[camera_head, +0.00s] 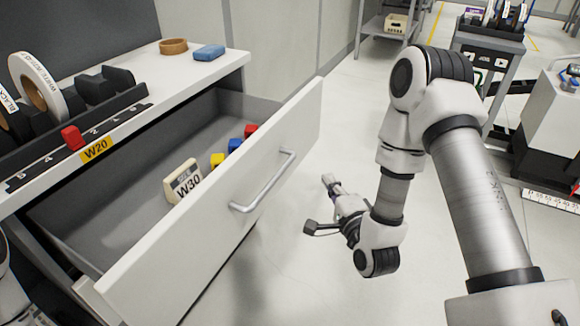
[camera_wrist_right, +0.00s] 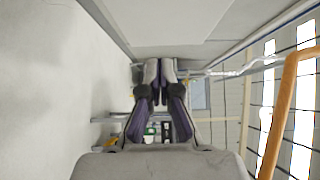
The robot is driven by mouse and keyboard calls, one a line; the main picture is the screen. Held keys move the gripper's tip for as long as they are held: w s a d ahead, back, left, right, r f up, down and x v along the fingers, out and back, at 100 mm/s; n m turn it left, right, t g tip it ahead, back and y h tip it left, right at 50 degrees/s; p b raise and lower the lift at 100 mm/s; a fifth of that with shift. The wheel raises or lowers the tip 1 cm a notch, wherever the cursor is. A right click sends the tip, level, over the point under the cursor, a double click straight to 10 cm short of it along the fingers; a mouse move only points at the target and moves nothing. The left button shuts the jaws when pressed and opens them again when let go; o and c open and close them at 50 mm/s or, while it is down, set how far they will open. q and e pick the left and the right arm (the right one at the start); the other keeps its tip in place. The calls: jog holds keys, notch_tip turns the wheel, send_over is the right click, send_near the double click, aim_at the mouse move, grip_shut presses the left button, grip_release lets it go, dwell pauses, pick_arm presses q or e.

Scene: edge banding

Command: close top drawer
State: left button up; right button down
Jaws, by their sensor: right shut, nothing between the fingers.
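The top drawer (camera_head: 125,165) is pulled out of the white cabinet, so its grey inside shows. Its white front panel (camera_head: 190,245) has a metal bar handle (camera_head: 265,180) on its outer face. My right gripper (camera_head: 328,181) is in front of the drawer, to the right of the handle and apart from it in the picture. Its fingers also show in the right wrist view (camera_wrist_right: 160,68), shut together with nothing between them. My left gripper is out of view.
The drawer holds a W30 block (camera_head: 183,181) and small yellow, blue and red blocks. Tape rolls (camera_head: 38,85), a blue sponge-like block (camera_head: 208,52) and a brown ring (camera_head: 173,46) sit on the cabinet top. A grey cart (camera_head: 490,45) stands behind my right arm. Floor before the drawer is clear.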

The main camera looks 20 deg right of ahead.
send_near(295, 146)
jog(key=w+d, duration=0.3)
pick_arm(q)
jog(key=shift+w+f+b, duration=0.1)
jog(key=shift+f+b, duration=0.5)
jog(key=shift+b, duration=0.1)
pick_arm(e)
jog(key=shift+w+a, duration=0.45)
jog(key=shift+w, duration=0.35)
jog(key=shift+w+a, duration=0.5)
jog(key=shift+w, duration=0.3)
jog(key=shift+w+a, duration=0.1)
